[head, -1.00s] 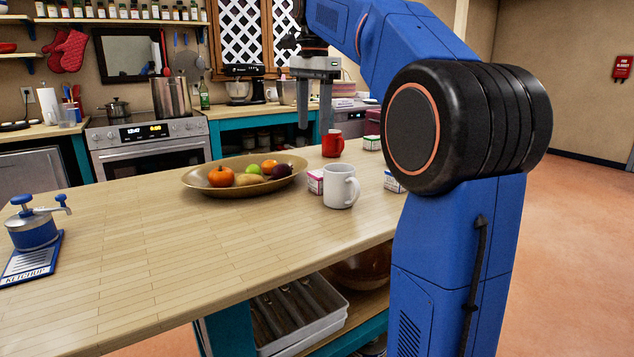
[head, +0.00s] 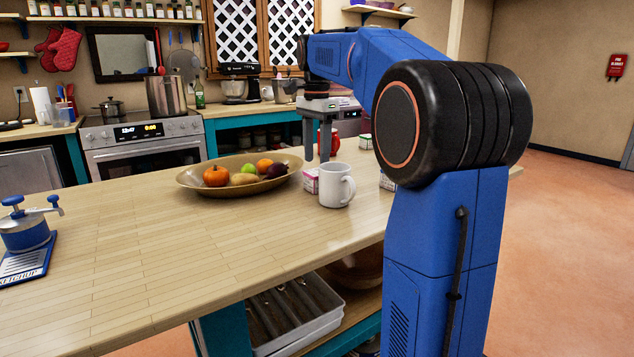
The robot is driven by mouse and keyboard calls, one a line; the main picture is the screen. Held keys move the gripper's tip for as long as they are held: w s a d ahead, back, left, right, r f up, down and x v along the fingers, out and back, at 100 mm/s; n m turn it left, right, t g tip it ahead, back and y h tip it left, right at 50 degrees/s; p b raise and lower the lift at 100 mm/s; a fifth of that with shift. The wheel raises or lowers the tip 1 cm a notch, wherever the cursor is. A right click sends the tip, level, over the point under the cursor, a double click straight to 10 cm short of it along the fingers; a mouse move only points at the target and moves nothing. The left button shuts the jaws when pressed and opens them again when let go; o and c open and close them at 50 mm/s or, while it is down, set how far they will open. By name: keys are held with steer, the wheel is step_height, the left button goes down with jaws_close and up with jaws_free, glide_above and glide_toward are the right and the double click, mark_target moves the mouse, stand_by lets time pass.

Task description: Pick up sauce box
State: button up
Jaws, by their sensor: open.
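Several small boxes stand on the wooden counter, and I cannot read which one is the sauce box. A pink and white box (head: 311,182) stands just left of the white mug (head: 334,188). Another small box (head: 386,183) is right of the mug, partly hidden by my arm. A green and white box (head: 365,141) is farther back, also partly hidden by my arm. My gripper (head: 317,158) points down, open and empty, with its fingertips appearing just above the pink and white box in the picture. I cannot tell whether they are directly over it.
A red mug (head: 334,143) is partly hidden behind my gripper. A wide brass bowl of fruit (head: 208,188) stands left of the boxes. A blue ketchup dispenser (head: 27,236) is at the far left. The front left of the counter (head: 150,250) is clear.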

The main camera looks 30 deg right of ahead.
mark_target(317, 172)
steer(key=shift+s+f, duration=0.1)
steer(key=shift+f, duration=3.25)
steer(key=c, duration=0.9)
steer(key=shift+r, duration=0.1)
